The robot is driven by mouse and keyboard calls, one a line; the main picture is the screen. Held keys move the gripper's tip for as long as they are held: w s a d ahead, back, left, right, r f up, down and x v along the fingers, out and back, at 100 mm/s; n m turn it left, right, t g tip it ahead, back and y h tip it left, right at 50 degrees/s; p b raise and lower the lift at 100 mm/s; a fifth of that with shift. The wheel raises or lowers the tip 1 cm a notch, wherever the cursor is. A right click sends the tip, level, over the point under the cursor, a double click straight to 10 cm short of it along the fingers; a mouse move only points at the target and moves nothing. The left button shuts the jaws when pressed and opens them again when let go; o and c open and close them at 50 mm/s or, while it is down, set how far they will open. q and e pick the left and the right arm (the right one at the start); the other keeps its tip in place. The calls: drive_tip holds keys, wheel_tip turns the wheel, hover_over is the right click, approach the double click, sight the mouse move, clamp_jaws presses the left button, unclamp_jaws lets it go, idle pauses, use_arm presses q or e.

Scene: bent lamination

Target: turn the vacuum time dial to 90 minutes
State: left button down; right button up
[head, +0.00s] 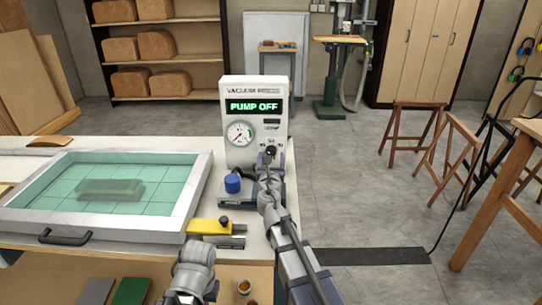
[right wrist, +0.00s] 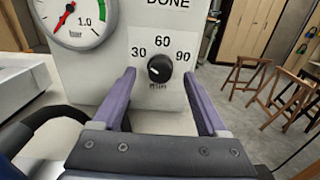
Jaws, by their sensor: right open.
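The vacuum pump unit (head: 238,160) stands on the bench, its display reading PUMP OFF. Its black dial (right wrist: 160,68) has 30 at the left, 60 above and 90 at the right; it also shows in the head view (head: 270,151). The dial's pointer is too small to read surely. My right gripper (right wrist: 158,77) is open and empty, with one purple finger on each side of the dial and gaps between. In the head view my right gripper (head: 270,160) reaches up to the panel and covers its lower part.
A round pressure gauge (head: 240,133) sits left of the dial. A blue knob (head: 232,183) and a yellow block (head: 209,227) are near the pump's base. A framed green vacuum bed (head: 107,238) fills the bench's left.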

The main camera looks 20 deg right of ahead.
drive_tip(key=shift+x, duration=1.05)
clamp_jaws()
